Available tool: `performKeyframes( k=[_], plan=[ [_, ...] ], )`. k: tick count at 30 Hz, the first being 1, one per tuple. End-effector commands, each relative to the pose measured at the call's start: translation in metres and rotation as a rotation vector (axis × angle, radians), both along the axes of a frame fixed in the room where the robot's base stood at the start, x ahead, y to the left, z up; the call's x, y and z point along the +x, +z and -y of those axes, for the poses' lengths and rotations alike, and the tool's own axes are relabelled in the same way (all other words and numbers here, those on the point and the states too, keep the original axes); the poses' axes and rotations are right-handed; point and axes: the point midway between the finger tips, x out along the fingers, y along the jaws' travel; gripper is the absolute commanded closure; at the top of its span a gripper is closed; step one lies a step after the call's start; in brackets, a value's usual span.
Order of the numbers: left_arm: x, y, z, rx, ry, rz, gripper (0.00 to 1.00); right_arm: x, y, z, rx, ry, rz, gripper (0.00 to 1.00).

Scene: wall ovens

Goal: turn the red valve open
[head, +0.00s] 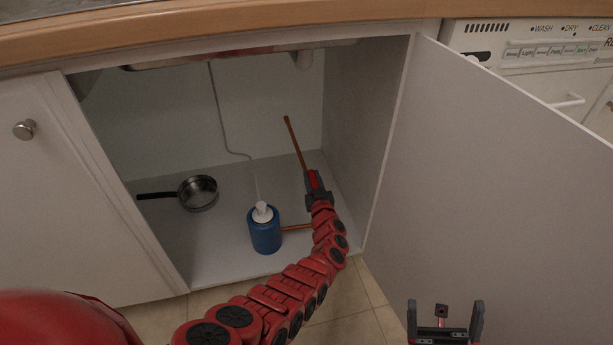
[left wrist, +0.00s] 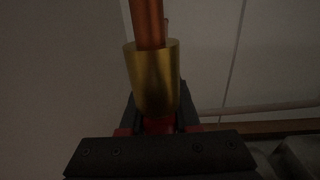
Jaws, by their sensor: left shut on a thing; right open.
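A thin copper pipe (head: 295,142) stands at the right inside the open cabinet. My left gripper (head: 314,181) is at its lower part, with a red part, the valve, between the jaws. In the left wrist view, the pipe (left wrist: 148,22) runs into a brass fitting (left wrist: 153,78). The red valve (left wrist: 159,125) shows just below this fitting, between the dark fingers, and my left gripper is shut on it. Most of the valve is hidden by the fingers, so its turn angle cannot be told. My right gripper (head: 445,312) is open and empty, low in front of the cabinet door.
A blue bottle with a white top (head: 265,232) stands on the cabinet floor (head: 222,262), left of my left arm. A pan (head: 198,193) lies further left. The open door (head: 480,180) takes up the right side. A horizontal copper pipe (head: 296,228) runs behind the bottle.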

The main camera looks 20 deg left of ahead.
Motion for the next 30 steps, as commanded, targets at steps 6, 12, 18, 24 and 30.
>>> performKeyframes(
  k=[6, 12, 18, 24, 30],
  plan=[
    [-0.0015, 0.0000, -0.0032, 0.003, 0.053, -0.002, 1.00, 0.0002, -0.0013, -0.0001, -0.001, 0.000, -0.001, 0.00],
    [-0.0045, 0.0001, -0.0043, 0.009, 0.071, -0.001, 1.00, 0.0002, -0.0011, 0.0000, -0.001, 0.000, 0.000, 0.00],
    [-0.0046, 0.0005, -0.0042, 0.009, 0.071, 0.000, 1.00, 0.0002, -0.0008, -0.0001, -0.001, 0.000, 0.000, 0.00],
    [-0.0043, 0.0012, -0.0038, 0.010, 0.070, 0.001, 0.47, 0.0002, -0.0007, 0.0000, -0.001, 0.000, 0.000, 0.00],
    [-0.0037, 0.0020, -0.0031, 0.010, 0.069, 0.002, 0.40, 0.0002, -0.0006, -0.0001, -0.001, 0.000, 0.000, 0.00]
  ],
)
